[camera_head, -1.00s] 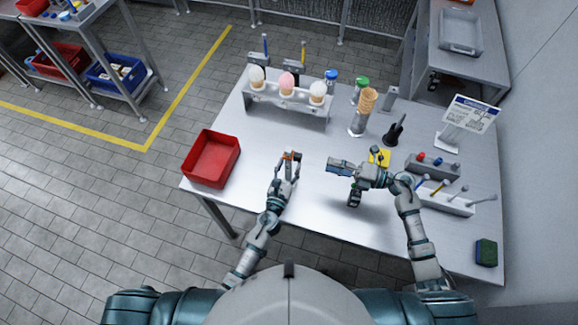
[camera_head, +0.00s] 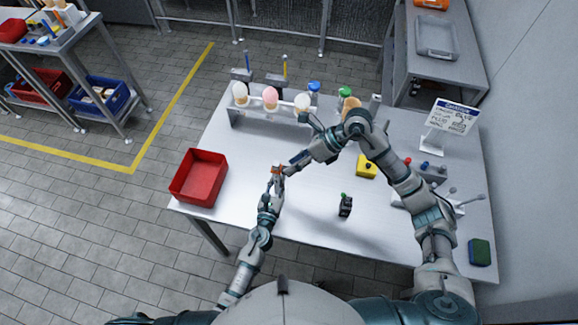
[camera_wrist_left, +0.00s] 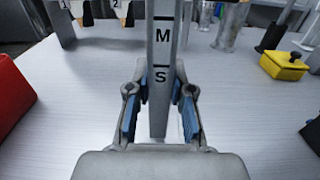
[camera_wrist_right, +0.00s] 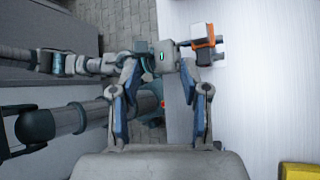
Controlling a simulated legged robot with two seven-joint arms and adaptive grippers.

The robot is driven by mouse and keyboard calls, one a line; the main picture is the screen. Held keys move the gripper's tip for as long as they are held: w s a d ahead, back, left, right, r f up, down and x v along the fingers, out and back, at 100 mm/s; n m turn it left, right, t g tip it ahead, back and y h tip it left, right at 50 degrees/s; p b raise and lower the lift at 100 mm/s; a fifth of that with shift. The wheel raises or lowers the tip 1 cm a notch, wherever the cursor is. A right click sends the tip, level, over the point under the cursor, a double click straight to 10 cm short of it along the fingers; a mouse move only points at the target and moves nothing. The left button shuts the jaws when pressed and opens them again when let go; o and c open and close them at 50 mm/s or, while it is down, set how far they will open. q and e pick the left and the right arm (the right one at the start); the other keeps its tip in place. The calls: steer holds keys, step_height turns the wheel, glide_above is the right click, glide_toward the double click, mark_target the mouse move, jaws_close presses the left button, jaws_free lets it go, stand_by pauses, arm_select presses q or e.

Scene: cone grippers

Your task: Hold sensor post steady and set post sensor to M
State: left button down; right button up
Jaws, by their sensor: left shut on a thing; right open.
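The sensor post, a grey upright bar marked M and S (camera_wrist_left: 162,60), stands between the fingers of my left gripper (camera_wrist_left: 160,115), which is shut on it low down, below the S. In the head view my left gripper (camera_head: 274,180) is at the table's middle left. An orange band, seemingly the post sensor (camera_wrist_right: 204,43), shows near the post top in the right wrist view, and in the head view (camera_head: 279,168). My right gripper (camera_head: 291,165) is open and empty, close to the right of the post top. The sensor's exact mark is hidden.
A red bin (camera_head: 199,178) stands at the table's left. A rack with cones (camera_head: 268,118) is at the back. A yellow block (camera_head: 366,168), a black device with a green top (camera_head: 345,205) and a green sponge (camera_head: 479,252) lie to the right.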

mark_target(281, 169)
steer(key=w+d+r+n+t+h, duration=0.2)
steer(key=d+r+n+h, duration=0.1)
steer(key=r+h, duration=0.15)
steer(key=shift+h, duration=0.35)
steer(key=x, duration=1.2)
steer(key=shift+w+f, duration=0.25)
steer(key=shift+f, duration=0.05)
jaws_close()
